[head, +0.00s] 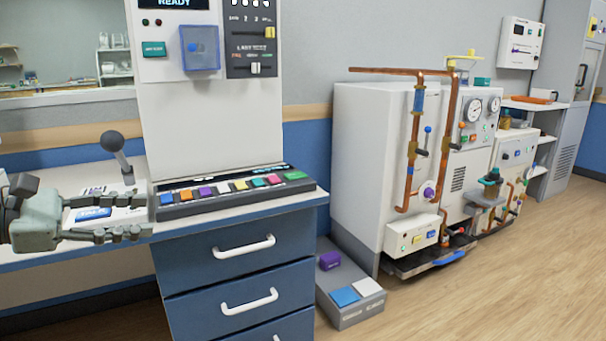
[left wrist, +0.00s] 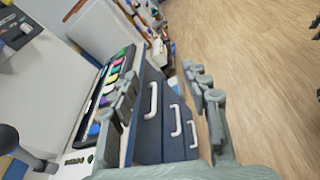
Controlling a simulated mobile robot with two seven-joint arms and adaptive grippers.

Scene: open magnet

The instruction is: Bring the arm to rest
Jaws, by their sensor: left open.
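My left gripper (head: 140,215) comes in from the left over the desk's left end, fingers spread and nothing between them. It is beside the slanted button panel (head: 235,190) with its row of coloured keys. In the left wrist view the two fingers of the gripper (left wrist: 160,88) are wide apart in front of the blue drawers (left wrist: 165,125). The lever's dark knob (left wrist: 8,138) shows at the left edge there. My right arm does not show.
The white upright console (head: 210,110) rises behind the button panel. Below are blue drawers (head: 243,258) with white handles. A grey pedal box (head: 348,295) sits on the floor to the right, beside a white machine with copper pipes (head: 370,150). The wooden floor (head: 500,290) at the right is clear.

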